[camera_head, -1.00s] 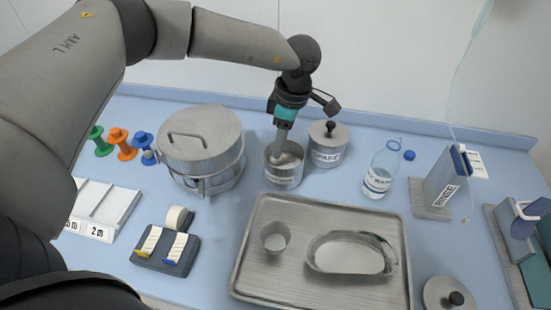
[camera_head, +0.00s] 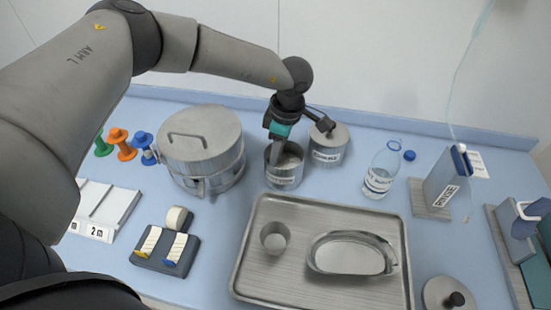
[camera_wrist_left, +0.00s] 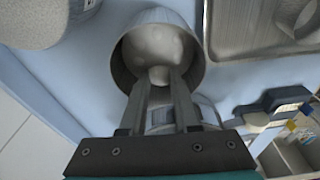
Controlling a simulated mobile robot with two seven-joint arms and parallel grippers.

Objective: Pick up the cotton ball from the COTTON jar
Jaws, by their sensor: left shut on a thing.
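The open metal jar (camera_head: 283,183) stands on the blue counter behind the tray; its label is too small to read surely. My left gripper (camera_head: 275,158) points down into this jar from above, with its fingertips inside the rim. In the left wrist view the jar (camera_wrist_left: 122,72) surrounds the fingertips, and the gripper (camera_wrist_left: 160,80) is shut on a small pale cotton ball (camera_wrist_left: 158,74) low inside the jar. A larger pale rounded surface lies just beyond it in the jar. My right gripper is not in view.
A lidded jar (camera_head: 328,157) stands close right of the open jar, and a large steel pot (camera_head: 215,160) close left. A metal tray (camera_head: 262,285) with a cup (camera_head: 274,238) and kidney dish (camera_head: 350,262) lies in front. A bottle (camera_head: 381,172) stands to the right.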

